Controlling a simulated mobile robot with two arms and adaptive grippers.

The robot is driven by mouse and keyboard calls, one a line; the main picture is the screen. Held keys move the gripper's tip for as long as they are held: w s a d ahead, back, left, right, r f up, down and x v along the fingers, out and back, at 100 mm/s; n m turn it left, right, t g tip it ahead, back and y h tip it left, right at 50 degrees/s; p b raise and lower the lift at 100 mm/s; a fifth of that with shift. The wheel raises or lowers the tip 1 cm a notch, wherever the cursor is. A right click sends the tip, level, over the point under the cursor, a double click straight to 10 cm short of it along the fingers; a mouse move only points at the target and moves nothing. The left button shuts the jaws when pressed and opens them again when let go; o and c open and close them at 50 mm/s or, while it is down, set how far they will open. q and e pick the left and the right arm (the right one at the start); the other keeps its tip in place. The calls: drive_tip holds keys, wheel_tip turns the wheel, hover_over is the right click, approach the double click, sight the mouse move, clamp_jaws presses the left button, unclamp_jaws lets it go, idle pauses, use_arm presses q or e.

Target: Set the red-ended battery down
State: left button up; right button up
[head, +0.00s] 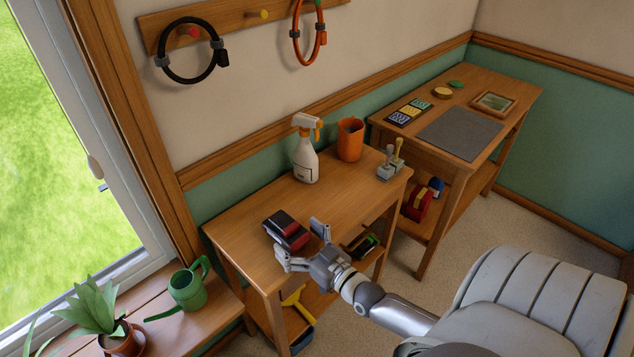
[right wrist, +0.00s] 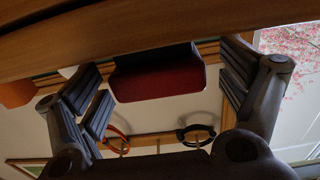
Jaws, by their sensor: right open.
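The red-ended battery (head: 280,220) is a dark block with red on it. It rests on the near part of the wooden table (head: 240,232), next to or against another dark and red block (head: 294,239); I cannot tell if they are joined. My right gripper (head: 305,246) is open at the table's front edge, its fingers spread beside these blocks. In the right wrist view, which looks upside down, a dark block with a red face (right wrist: 160,82) shows between the open fingers, apart from both. My left gripper is not in view.
A white spray bottle (head: 306,155), an orange cup (head: 350,139) and a small grey holder (head: 390,165) stand farther back on the table. A green watering can (head: 187,288) and a potted plant (head: 122,338) are on the sill at left. The table's middle is clear.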

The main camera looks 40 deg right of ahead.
drive_tip(key=s, duration=0.9)
drive_tip(key=s+f+g+h, duration=0.1)
drive_tip(key=s+f+g, duration=0.35)
drive_tip(key=f, duration=0.95)
drive_tip(key=s+f+g, duration=0.4)
drive_tip(key=s+f, duration=0.1)
drive_tip(key=f, duration=1)
drive_tip(key=s+a+f+g, duration=0.4)
drive_tip(key=s+f, duration=0.3)
drive_tip(key=s, duration=0.4)
drive_tip(key=s+a+f+n+g, duration=0.1)
drive_tip(key=s+a+f+g, duration=0.3)
drive_tip(key=s+f, duration=0.4)
drive_tip(key=s+a, duration=0.1)
drive_tip(key=s, duration=0.2)
drive_tip(key=shift+s+f+n, duration=0.2)
drive_tip(key=shift+f+n, duration=0.1)
drive_tip(key=shift+g, duration=0.25)
